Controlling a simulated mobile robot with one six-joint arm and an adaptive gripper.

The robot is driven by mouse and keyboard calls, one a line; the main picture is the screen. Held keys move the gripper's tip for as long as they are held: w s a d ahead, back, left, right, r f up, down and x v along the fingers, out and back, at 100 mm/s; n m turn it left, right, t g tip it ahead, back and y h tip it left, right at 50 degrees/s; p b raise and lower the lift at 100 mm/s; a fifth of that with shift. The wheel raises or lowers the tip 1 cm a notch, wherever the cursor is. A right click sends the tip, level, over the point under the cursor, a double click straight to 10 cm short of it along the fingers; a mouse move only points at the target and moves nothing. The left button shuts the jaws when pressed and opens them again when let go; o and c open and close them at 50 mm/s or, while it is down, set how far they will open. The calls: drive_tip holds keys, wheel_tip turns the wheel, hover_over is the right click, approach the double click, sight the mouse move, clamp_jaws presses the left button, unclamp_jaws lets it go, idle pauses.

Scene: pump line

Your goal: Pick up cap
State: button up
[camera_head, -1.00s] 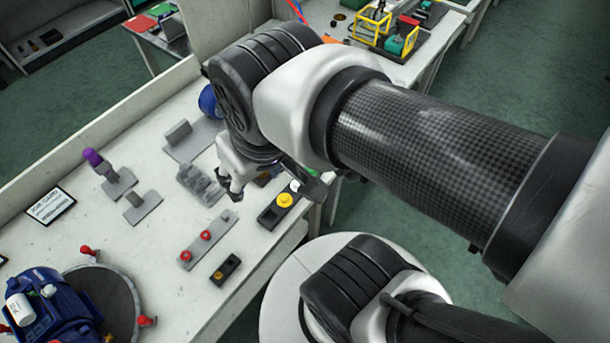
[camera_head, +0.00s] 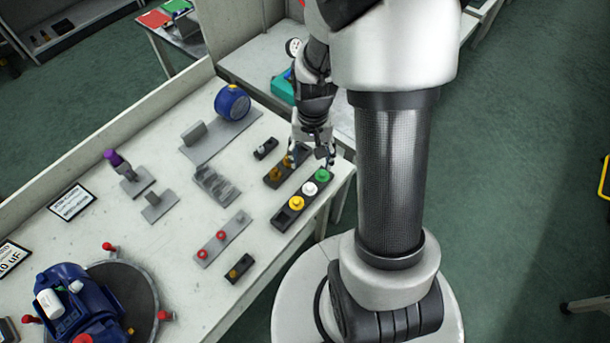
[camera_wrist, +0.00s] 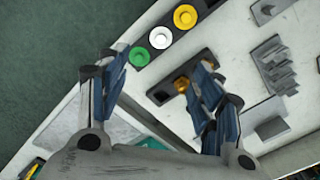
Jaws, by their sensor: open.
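A dark rack (camera_head: 279,221) near the table's right edge holds three round caps in a row: a yellow cap (camera_head: 296,203), a white cap (camera_head: 309,188) and a green cap (camera_head: 321,174). The row also shows in the wrist view, with the green cap (camera_wrist: 139,56) nearest my gripper, then the white cap (camera_wrist: 161,37) and the yellow cap (camera_wrist: 185,16). My gripper (camera_head: 313,161) is open and empty, pointing down beside the green end of the rack.
A second dark rack (camera_head: 270,182) with amber pieces is close beside my gripper, partly hidden by it. A grey strip (camera_head: 234,238) with red knobs, a small dark block (camera_head: 239,268) and a blue pump (camera_head: 70,300) are further left. The table's right edge is close.

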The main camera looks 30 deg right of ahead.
sight(310, 188)
wheel_tip(310, 188, down, 15)
drive_tip(key=b, duration=0.5)
drive_tip(key=shift+a, duration=0.15)
drive_tip(key=shift+r, duration=0.1)
drive_tip(key=c, duration=1.3)
